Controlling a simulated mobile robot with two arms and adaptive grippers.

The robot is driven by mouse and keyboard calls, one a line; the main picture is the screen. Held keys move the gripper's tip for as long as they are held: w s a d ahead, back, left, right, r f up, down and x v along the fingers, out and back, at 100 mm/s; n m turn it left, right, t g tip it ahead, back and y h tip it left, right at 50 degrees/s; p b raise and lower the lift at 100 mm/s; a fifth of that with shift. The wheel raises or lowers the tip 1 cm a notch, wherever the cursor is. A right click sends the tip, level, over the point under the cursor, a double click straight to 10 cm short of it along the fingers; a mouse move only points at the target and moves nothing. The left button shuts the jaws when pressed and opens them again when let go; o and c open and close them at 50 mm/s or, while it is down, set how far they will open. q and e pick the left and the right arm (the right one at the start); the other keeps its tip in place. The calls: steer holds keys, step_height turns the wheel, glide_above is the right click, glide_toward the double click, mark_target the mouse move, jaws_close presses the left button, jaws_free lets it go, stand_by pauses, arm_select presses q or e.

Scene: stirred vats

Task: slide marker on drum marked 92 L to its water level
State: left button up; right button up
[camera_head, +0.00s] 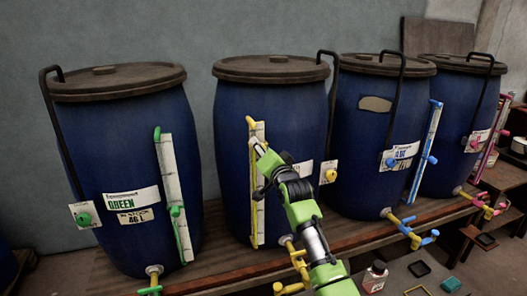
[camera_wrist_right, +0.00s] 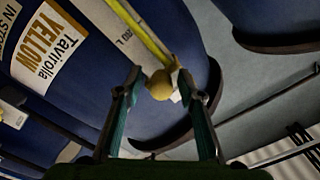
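The blue drum with yellow fittings (camera_head: 229,130) stands second from the left. Its pale gauge strip (camera_head: 258,215) with a yellow tube runs down the front. No 92 L marking is readable; the drum's volume label is mostly hidden or cut off. In the right wrist view a label (camera_wrist_right: 45,45) reads YELLOW, and a round yellow knob (camera_wrist_right: 160,85) sits on the gauge. My right gripper (camera_wrist_right: 160,72) is open, with one finger on each side of the knob and small gaps visible. In the head view it is at the gauge's upper part. My left gripper is not in view.
A green-marked drum (camera_head: 95,140) stands left, and two more drums, blue-marked (camera_head: 350,130) and pink-marked (camera_head: 455,140), stand right. All stand on a wooden bench (camera_head: 215,262). Taps stick out at the bottom. A small bottle (camera_head: 375,277) stands at lower right.

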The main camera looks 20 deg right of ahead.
steer(key=shift+s, duration=0.45)
steer(key=s, duration=1.1)
steer(key=shift+d, duration=0.2)
steer(key=shift+f, duration=0.1)
